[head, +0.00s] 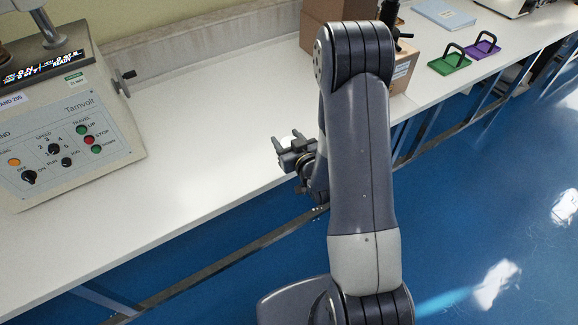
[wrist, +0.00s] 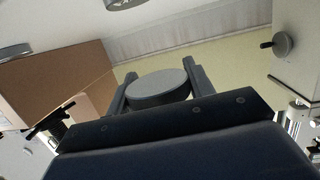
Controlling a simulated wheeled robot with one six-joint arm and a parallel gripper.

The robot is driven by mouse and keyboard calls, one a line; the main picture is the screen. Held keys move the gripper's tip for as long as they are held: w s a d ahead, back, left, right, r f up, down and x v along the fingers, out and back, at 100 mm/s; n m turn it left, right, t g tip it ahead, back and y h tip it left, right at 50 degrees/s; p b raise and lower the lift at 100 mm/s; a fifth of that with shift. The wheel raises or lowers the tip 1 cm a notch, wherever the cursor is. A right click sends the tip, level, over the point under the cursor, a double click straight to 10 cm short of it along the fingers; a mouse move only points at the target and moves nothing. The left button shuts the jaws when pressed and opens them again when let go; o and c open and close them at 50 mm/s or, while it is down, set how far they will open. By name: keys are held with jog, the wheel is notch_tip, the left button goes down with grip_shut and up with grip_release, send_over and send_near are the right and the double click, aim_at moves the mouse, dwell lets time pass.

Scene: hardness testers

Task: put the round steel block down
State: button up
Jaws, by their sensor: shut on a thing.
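The round steel block (wrist: 157,88) is a grey disc between the two fingers of my gripper (wrist: 158,84) in the wrist view. The fingers press on its left and right sides. In the head view my gripper (head: 287,146) is at the front part of the white bench, left of my arm. A small pale part of the block (head: 288,141) shows between the fingers there. I cannot tell how high the block is above the bench.
A hardness tester (head: 70,125) stands on the bench (head: 215,110) at the left. Cardboard boxes (head: 318,32) stand at the back, partly behind my arm. A green tray (head: 449,65), a purple tray (head: 482,50) and a blue folder (head: 445,13) lie farther right. The bench between tester and boxes is clear.

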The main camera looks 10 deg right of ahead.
notch_tip(320, 180, up, 3)
jog(key=w+d+n+y+b, duration=0.1)
jog(key=w+y+b, duration=0.1)
jog(key=shift+d+f, duration=0.15)
jog(key=shift+f, duration=4.55)
jog(key=shift+f+b, duration=0.25)
jog(key=shift+b, duration=0.35)
jog(key=shift+f+b, duration=0.25)
jog(key=shift+b, duration=0.15)
